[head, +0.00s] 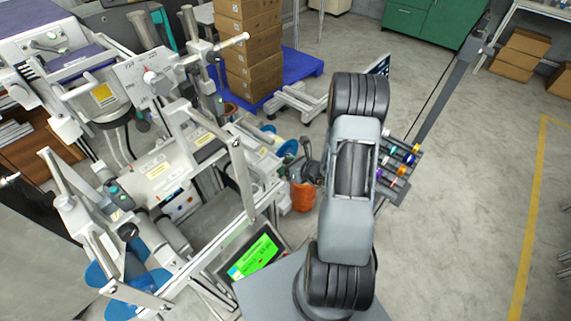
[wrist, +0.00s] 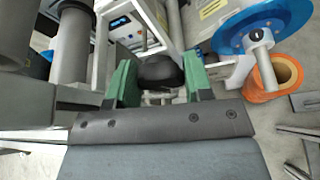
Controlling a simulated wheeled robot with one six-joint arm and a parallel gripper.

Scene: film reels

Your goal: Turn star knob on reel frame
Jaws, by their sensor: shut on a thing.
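The star knob (wrist: 161,72) is a dark, rounded shape in the wrist view. My gripper (wrist: 160,84) has its two green fingers on either side of it and is shut on it. The knob's lobes are too dark to make out. Pale metal parts of the reel frame (wrist: 104,40) stand behind and left of the fingers. In the head view the light grey machine with the reel frame (head: 241,178) fills the left half. My own arm stands in front at centre right, and I cannot make out the knob there.
A blue reel disc (wrist: 262,22) and an orange roll (wrist: 280,78) are close on the right of the gripper. In the head view a lit green screen (head: 254,256) is below the frame. Stacked cardboard boxes (head: 250,50) stand behind. The floor at the right is mostly open.

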